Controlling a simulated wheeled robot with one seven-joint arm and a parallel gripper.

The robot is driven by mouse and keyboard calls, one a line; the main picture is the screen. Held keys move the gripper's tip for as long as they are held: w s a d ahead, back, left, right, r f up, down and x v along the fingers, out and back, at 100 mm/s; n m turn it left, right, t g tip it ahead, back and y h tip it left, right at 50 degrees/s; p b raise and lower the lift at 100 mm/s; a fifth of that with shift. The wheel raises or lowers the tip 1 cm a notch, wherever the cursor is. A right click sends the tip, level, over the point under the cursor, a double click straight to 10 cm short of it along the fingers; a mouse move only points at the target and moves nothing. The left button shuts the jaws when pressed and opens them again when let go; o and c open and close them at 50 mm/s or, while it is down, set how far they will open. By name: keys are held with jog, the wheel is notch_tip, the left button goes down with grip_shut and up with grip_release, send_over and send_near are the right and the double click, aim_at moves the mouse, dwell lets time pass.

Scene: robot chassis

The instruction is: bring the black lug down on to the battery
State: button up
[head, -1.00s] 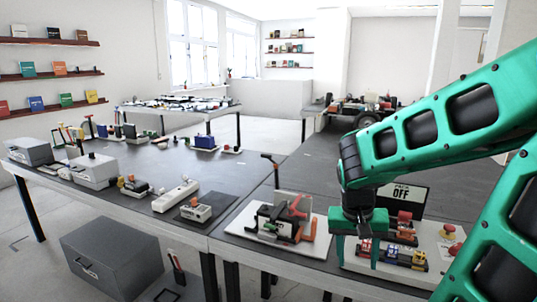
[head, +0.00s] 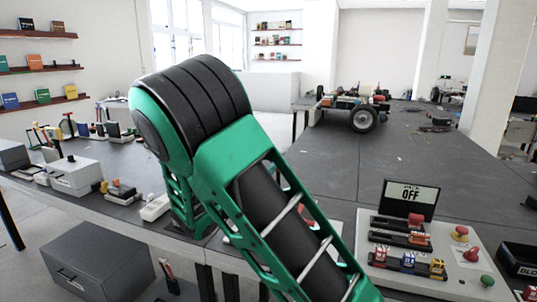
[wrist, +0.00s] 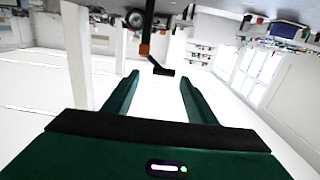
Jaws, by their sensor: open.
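A dark upright lead with an orange band and a black end piece, seemingly the black lug (wrist: 163,71), shows in the wrist view. It hangs from the top of that tilted picture. My gripper (wrist: 160,78) is open, with one green finger on each side of the lug's line in the picture. I cannot tell how far the lug is from the fingertips, and no contact shows. In the head view my arm covers the battery, the lug and my gripper.
A wheeled chassis (head: 352,106) is on the far table. A white box (head: 75,176) and small parts stand left. The right table has bare room.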

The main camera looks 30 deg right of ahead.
jog(key=x, duration=1.1)
jog(key=shift+w+a+r, duration=0.3)
grip_shut()
